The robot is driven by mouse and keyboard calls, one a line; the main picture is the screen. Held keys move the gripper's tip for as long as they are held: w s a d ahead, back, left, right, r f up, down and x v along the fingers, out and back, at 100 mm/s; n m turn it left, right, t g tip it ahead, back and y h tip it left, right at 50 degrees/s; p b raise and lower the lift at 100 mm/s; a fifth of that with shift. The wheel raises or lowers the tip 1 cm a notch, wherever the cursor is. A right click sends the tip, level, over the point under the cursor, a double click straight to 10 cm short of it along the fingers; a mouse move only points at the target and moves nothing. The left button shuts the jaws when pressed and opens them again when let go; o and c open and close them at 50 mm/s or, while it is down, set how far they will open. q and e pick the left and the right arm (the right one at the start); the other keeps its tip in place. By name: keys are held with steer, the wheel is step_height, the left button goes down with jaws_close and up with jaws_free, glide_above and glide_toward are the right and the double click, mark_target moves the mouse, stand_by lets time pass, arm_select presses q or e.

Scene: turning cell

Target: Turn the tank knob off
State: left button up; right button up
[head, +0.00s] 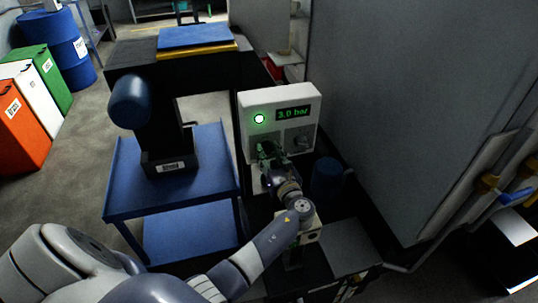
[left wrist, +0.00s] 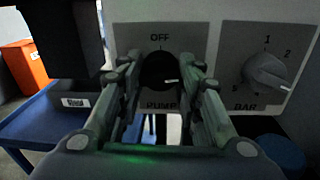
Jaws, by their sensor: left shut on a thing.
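A white control panel (head: 255,97) shows a lit green lamp (head: 259,118) and a display (head: 293,113) reading 3.0 bar. In the left wrist view a black knob (left wrist: 158,72) sits between the labels OFF and PUMP. Its white mark points right, away from OFF at the top. My left gripper (head: 267,152) is at the panel, its fingers on both sides of this knob and shut on it; the fingers also show in the left wrist view (left wrist: 160,80). A grey BAR knob (left wrist: 264,72) with a numbered scale is to the right. My right gripper is not in view.
A blue cart (head: 215,185) with a dark box stands left of the panel. A large grey cabinet (head: 400,100) closes off the right side. A dark blue cylinder (head: 327,178) is below the panel. Coloured bins (head: 22,125) stand far left.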

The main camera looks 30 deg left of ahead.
arm_select(q)
steer(key=n+b, duration=0.1)
steer(key=n, duration=0.3)
steer(key=shift+f+b, duration=0.1)
steer(key=shift+b, duration=0.25)
steer(key=n+b, duration=0.2)
steer(key=n, duration=0.2)
steer(key=shift+n+h, duration=0.3)
steer(key=n+b, duration=0.3)
steer(key=n, duration=0.2)
steer(key=shift+h+b, duration=0.3)
steer(key=shift+b, duration=0.05)
steer(key=shift+n+b, duration=0.9)
steer(key=shift+n, duration=0.3)
steer(key=shift+r, duration=0.2)
steer(key=o, duration=1.1)
steer(key=shift+c, duration=0.2)
